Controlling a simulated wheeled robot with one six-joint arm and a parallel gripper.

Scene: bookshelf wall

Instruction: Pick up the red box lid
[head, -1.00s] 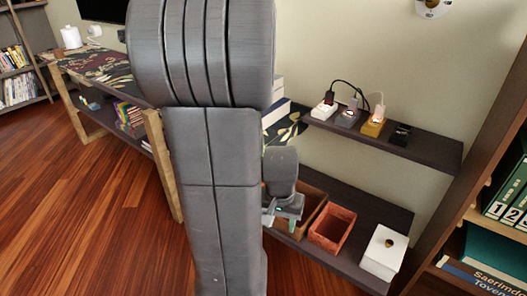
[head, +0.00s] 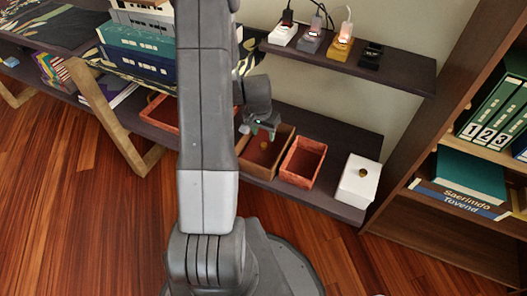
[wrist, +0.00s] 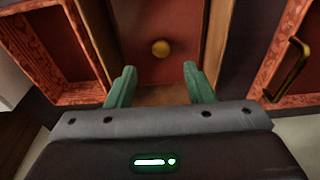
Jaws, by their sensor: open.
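The red box lid, a dark red panel with a round gold knob, shows inside the brown box (head: 284,146) on the low shelf. In the wrist view the lid (wrist: 158,72) lies ahead of the fingers, with its knob (wrist: 160,48) centred just beyond the fingertips. My gripper (head: 262,128) hangs over the brown box, and its green fingers (wrist: 160,72) are open with nothing between them. The fingers appear apart from the knob. How deep the lid sits is hard to tell.
An open red box (head: 302,164) stands right of the brown box, then a white box (head: 359,182) with a gold knob. Another red box (head: 157,114) is left, partly behind my arm. A shelf (head: 400,76) with plugged-in chargers hangs above. Wooden floor is clear in front.

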